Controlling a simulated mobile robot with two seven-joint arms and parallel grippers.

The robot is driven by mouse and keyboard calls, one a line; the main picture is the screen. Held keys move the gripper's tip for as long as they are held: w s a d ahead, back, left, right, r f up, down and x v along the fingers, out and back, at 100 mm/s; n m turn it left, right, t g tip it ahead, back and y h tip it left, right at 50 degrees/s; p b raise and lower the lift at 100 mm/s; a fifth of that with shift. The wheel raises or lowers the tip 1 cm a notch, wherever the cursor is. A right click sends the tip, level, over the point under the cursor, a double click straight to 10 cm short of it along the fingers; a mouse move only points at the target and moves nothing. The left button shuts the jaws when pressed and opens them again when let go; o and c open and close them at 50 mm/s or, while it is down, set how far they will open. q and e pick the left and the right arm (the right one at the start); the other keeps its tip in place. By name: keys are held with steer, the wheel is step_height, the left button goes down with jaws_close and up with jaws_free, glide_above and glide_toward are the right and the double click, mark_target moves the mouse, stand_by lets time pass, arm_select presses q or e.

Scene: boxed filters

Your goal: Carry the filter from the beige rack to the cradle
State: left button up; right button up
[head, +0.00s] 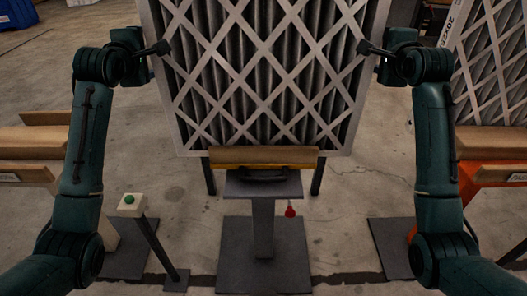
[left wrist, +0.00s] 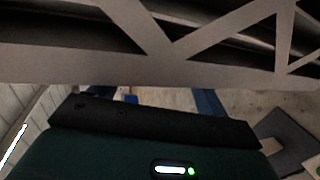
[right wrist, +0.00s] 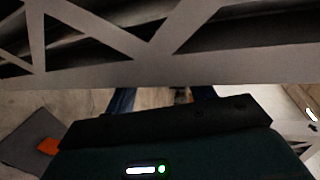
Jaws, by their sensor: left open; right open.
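A large pleated filter (head: 265,75) with a pale lattice face stands upright at the centre. Its lower edge meets the brown and yellow top of a grey pedestal, which looks like the cradle (head: 264,188); how it seats there is partly hidden. My left gripper (head: 158,48) is open at the filter's left edge, one finger in front of the face. My right gripper (head: 367,48) is open at the right edge in the same way. Their rear fingers are hidden. The filter's frame crosses the left wrist view (left wrist: 150,65) and the right wrist view (right wrist: 170,68). A beige rack (head: 35,142) at left shows no filter.
An orange rack (head: 490,172) at right has another lattice filter (head: 490,70) above it. A green button on a post (head: 129,203) stands front left. A red tag (head: 290,212) hangs by the pedestal. Grey base plates lie on the concrete floor (head: 340,200).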

arm_select(q)
steer(key=shift+a, duration=0.2)
arm_select(e)
steer(key=o, duration=0.5)
steer(key=shift+d, duration=0.15)
arm_select(q)
steer(key=v, duration=1.2)
arm_select(e)
steer(key=v, duration=1.2)
